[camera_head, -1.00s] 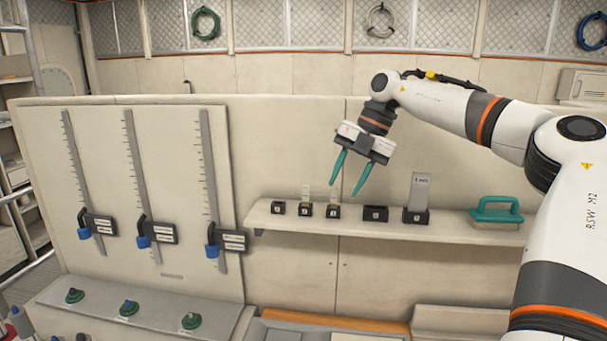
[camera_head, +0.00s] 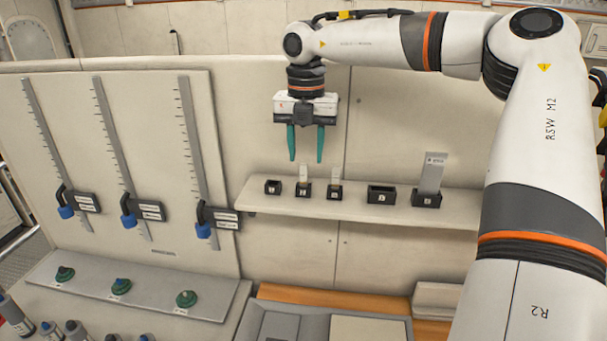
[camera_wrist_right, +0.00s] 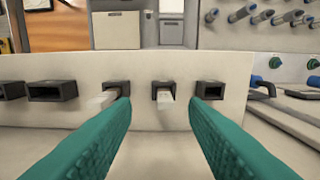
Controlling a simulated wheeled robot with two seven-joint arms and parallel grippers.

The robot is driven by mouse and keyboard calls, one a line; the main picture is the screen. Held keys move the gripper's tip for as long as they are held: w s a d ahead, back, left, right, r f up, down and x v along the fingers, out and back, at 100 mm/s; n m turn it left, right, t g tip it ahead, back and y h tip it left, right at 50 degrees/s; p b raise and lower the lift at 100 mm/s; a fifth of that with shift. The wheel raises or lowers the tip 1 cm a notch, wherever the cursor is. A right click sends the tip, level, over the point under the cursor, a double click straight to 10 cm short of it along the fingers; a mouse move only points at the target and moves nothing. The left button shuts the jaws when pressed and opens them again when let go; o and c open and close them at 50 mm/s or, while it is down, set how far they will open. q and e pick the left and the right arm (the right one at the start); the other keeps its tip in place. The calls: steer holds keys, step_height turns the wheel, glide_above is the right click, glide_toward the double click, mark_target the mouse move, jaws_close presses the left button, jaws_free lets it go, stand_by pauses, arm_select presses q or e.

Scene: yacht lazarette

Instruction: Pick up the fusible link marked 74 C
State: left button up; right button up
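Two small pale links stand upright in black holders on the shelf, a left one (camera_head: 304,173) and a right one (camera_head: 335,176). Any markings on them are too small to read, so I cannot tell which is 74 C. In the right wrist view the left link (camera_wrist_right: 168,101) shows between my fingers and the right link (camera_wrist_right: 103,98) is partly behind a finger. My right gripper (camera_head: 306,158) is open and empty, pointing down just above and behind the links' tops. My left gripper is out of view.
An empty holder (camera_head: 272,187) stands left of the links. To the right are a wider empty holder (camera_head: 381,194) and a holder with a tall grey plate (camera_head: 432,172). The shelf (camera_head: 350,208) is narrow. Sliding gauges with blue knobs (camera_head: 203,230) are on the left panel.

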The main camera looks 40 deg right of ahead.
mark_target(304, 168)
steer(key=f+p, duration=0.1)
steer(key=f, duration=0.1)
steer(key=f+p, duration=0.1)
steer(key=f, duration=0.1)
steer(key=shift+w+f+p, duration=0.1)
steer(key=shift+w+p, duration=0.15)
steer(key=shift+p, duration=0.1)
steer(key=shift+f, duration=0.35)
jaws_close()
steer(key=shift+r, duration=0.1)
stand_by(0.6)
